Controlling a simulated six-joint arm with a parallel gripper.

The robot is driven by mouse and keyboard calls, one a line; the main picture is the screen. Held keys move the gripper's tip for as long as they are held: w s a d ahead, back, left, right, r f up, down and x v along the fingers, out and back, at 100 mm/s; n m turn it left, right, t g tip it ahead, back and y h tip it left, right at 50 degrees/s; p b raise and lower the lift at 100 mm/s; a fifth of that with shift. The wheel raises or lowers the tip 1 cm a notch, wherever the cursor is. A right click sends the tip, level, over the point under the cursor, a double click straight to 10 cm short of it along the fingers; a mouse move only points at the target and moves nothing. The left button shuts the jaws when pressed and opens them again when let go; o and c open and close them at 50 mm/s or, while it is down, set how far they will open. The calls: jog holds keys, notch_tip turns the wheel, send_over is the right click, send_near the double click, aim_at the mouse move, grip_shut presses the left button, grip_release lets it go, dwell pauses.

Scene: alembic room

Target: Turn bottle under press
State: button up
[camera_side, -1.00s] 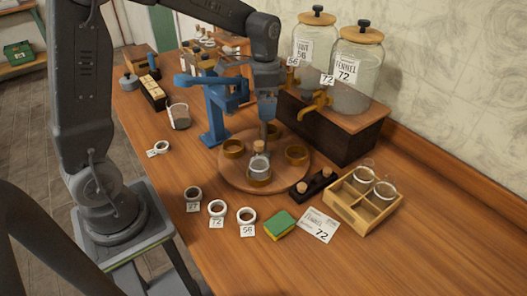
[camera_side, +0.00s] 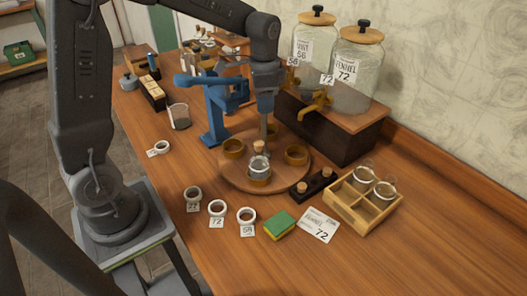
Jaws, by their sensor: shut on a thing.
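The corked bottle (camera_side: 259,165) stands upright in a brass ring holder at the front of a round wooden turntable (camera_side: 236,178). Other ring holders (camera_side: 295,155) on the turntable look empty. The blue press (camera_side: 214,115) stands behind and left of the turntable, and its head is partly hidden by my arm. The bottle is in front of the press, not visibly beneath its head. My gripper (camera_side: 265,112) points down over the turntable, behind and above the bottle. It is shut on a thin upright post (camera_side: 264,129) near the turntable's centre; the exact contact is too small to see.
Two glass dispensers (camera_side: 354,70) with brass taps stand on a dark box at the back right. Bare table lies at right.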

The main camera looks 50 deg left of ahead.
jog(key=m, duration=0.4)
jog(key=shift+m, duration=1)
jog(key=m, duration=0.4)
jog(key=shift+m, duration=1)
